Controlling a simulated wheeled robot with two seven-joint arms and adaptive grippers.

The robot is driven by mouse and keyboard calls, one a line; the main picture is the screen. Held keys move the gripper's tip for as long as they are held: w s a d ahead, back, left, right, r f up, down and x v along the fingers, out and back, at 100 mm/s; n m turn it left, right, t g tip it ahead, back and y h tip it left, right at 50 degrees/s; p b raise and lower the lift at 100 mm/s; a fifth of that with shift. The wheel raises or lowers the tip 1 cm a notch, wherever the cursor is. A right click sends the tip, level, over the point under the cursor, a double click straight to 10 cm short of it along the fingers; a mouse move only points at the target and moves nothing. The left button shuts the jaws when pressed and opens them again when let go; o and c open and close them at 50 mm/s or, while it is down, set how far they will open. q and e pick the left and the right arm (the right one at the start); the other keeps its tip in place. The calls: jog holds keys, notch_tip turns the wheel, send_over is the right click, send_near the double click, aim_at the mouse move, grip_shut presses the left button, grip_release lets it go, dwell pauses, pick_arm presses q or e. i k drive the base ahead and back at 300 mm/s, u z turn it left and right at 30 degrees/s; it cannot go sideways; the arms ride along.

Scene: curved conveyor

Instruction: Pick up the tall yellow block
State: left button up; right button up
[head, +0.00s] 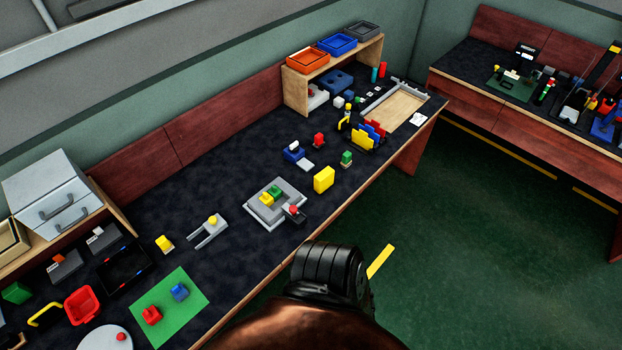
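A yellow block (323,179) stands on the dark table top, right of the grey square fixture and near the front edge. It is the largest plain yellow block in view and nothing touches it. Neither of my grippers shows in the head view.
A grey square fixture (252,215) with yellow and green pieces lies left of the yellow block. A green block (346,159) and a blue piece (293,151) stand behind it. A rack with yellow, blue and red plates (370,134) is to the right.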

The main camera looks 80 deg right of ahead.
aim_at(323, 180)
jog(key=i, duration=0.25)
jog(key=z, duration=1.05)
